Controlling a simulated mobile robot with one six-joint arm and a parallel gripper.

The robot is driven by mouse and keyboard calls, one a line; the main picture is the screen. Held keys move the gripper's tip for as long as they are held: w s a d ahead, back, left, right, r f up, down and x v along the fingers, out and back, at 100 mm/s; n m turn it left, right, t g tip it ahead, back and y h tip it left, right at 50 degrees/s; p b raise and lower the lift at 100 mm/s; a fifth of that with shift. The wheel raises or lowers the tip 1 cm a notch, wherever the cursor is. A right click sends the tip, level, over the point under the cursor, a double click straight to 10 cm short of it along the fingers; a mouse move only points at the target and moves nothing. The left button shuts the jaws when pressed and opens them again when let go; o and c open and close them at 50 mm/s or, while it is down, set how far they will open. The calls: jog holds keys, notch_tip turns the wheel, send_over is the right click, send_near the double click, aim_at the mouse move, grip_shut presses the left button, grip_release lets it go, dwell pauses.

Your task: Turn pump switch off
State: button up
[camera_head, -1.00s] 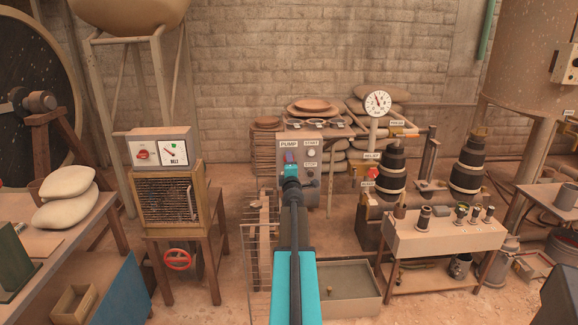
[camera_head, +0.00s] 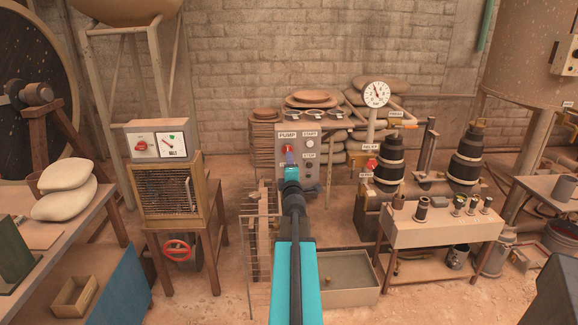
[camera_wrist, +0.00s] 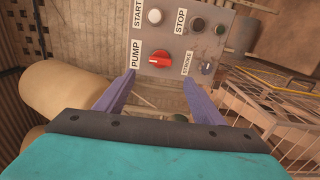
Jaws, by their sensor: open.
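The pump switch is a red rotary knob (camera_wrist: 159,58) on a grey control panel (camera_wrist: 218,22), beside the label PUMP in the wrist view. The panel also has a white START button (camera_wrist: 155,16), a dark STOP button (camera_wrist: 197,25) and a STROKE knob (camera_wrist: 207,67). In the head view a bit of the red knob (camera_head: 290,149) shows above my gripper (camera_head: 290,160). In the wrist view my gripper (camera_wrist: 158,88) is open, its two purple fingers apart with nothing between them. The fingertips are near the knob's lower side; whether they touch the panel I cannot tell.
A wire cage (camera_head: 258,240) stands below the panel, left of my arm. A box with a red MILL switch (camera_head: 141,146) stands left. A bench (camera_head: 445,232) with small fittings and a pressure gauge (camera_head: 376,94) are to the right. A tray (camera_head: 350,297) lies on the floor.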

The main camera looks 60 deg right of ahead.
jog(key=shift+v, duration=1.1)
